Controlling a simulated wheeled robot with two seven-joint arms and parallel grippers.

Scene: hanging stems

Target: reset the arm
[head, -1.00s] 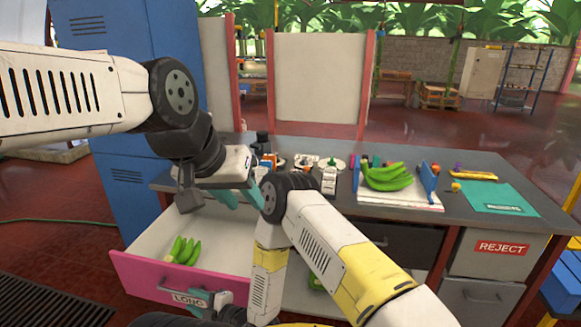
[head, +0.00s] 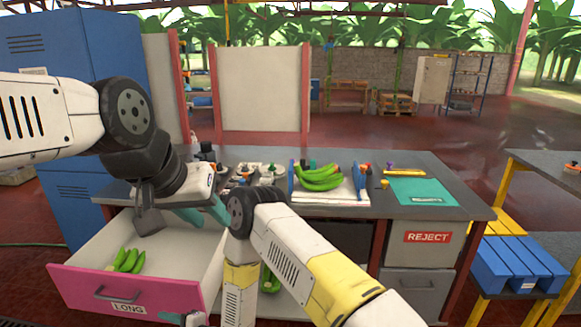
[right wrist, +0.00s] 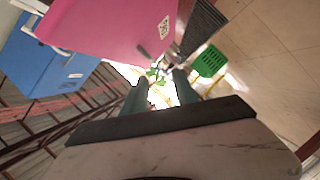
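My left gripper (head: 206,213) shows in the head view above the open drawer. Its teal fingers look apart with nothing seen between them, and my right arm's elbow partly covers their tips. My right arm bends down in front of the bench. My right gripper (head: 185,318) is only partly in the head view, at the bottom edge by the drawer front. In the right wrist view my right gripper (right wrist: 160,80) is open, its two teal fingers apart and empty. Small green shapes show beyond the fingertips, too small to tell.
The pink-fronted LONG drawer (head: 80,287) is pulled out, with green bananas (head: 127,260) inside. A banana bunch (head: 318,178) lies on a white tray (head: 330,196) on the bench. A blue cabinet (head: 75,60) is left.

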